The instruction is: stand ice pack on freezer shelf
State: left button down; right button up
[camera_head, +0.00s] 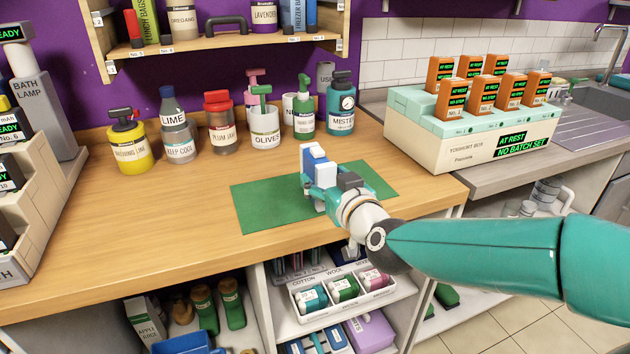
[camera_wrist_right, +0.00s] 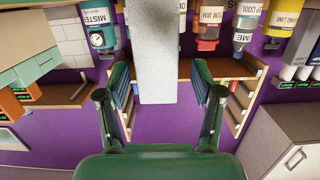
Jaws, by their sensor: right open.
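A pale slab (camera_wrist_right: 157,55), probably the ice pack, lies between the two fingers of my right gripper (camera_wrist_right: 160,85) in the right wrist view, with a visible gap on each side. In the head view a white and blue block (camera_head: 314,160) stands upright at the tip of my right gripper (camera_head: 328,176), above the green mat (camera_head: 265,207); I cannot tell how much of it is finger and how much is pack. My right gripper is open. I cannot tell which surface is the freezer shelf. My left gripper is out of view.
Several bottles and jars, such as the OLIVES jar (camera_head: 265,128), stand along the back of the wooden counter (camera_head: 190,200). A wall shelf (camera_head: 225,41) hangs above. The Yoghurt Bot box (camera_head: 460,140) stands at right. A tray (camera_head: 343,294) with labelled rolls sits below the counter. The counter's left-middle is clear.

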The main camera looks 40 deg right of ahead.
jog(key=shift+b+x, duration=0.3)
jog(key=shift+x, duration=2.5)
jog(key=shift+s+d, duration=0.1)
jog(key=shift+d, duration=0.05)
grip_shut()
